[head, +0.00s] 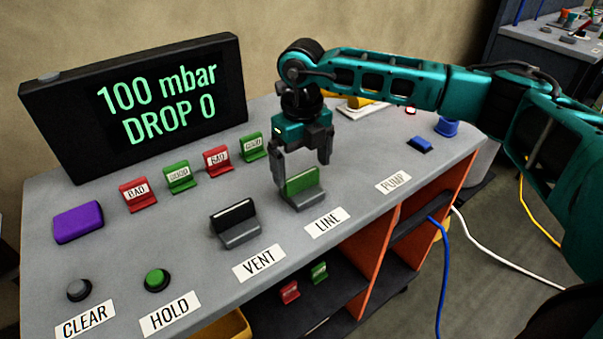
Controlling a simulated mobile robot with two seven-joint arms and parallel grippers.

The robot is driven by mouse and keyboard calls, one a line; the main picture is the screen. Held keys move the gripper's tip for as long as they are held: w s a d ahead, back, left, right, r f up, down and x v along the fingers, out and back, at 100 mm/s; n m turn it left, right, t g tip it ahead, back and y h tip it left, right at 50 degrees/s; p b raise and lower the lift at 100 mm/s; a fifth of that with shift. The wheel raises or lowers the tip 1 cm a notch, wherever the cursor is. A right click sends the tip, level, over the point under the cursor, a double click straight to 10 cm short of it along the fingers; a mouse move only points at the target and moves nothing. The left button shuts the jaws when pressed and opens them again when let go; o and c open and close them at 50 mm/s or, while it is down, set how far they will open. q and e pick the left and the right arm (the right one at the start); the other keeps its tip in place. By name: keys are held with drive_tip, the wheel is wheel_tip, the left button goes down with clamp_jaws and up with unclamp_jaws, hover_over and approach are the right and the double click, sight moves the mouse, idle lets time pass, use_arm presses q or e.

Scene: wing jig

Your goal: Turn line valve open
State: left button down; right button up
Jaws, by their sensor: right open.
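The line valve (303,188) is a small grey base with a green tilted flap, behind the LINE label (327,222) on the grey bench top. My right gripper (304,168) points down at the valve from above and behind. Its jaws are apart, one finger at the left of the green flap and the other behind its right side. I cannot tell whether a finger touches the flap. My left gripper is not in view.
The black-flapped vent valve (235,223) stands close at the left. Red and green tags (196,168) stand behind. A display (150,105) reads "100 mbar DROP 0". HOLD (157,280) and CLEAR (79,290) buttons are at front left. A blue switch (420,145) is right.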

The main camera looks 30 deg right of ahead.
sight(302, 175)
drive_tip(key=shift+f, duration=1.8)
drive_tip(key=c, duration=0.8)
